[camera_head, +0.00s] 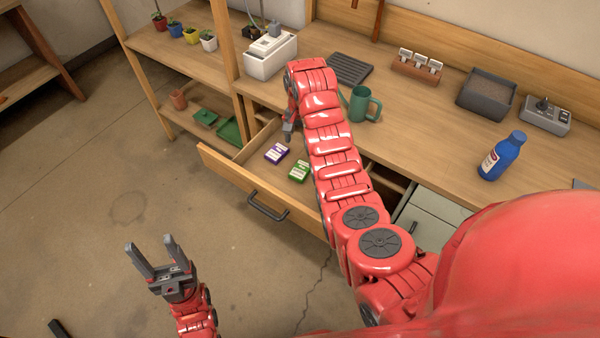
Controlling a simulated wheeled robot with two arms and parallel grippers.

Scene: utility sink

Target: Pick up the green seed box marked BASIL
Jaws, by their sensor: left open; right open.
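A green box (299,172) with a pale label lies in the open wooden drawer (225,175); its lettering is too small to read. A purple box (277,153) with a pale label lies just behind and left of it. My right gripper (289,132) points down over the back part of the drawer, beyond both boxes and apart from them. It is open and empty, though its fingers show only partly. My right arm passes close beside the green box in the picture. My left gripper (158,258) is open and empty over the floor, in front of the drawer.
The bench (410,120) holds a green mug (361,104), a blue bottle (503,156), a dark tray (486,95), a wooden rack (417,67) and a white container (270,54). Shelves with small pots stand at left. The drawer front and handle (267,206) jut out over clear floor.

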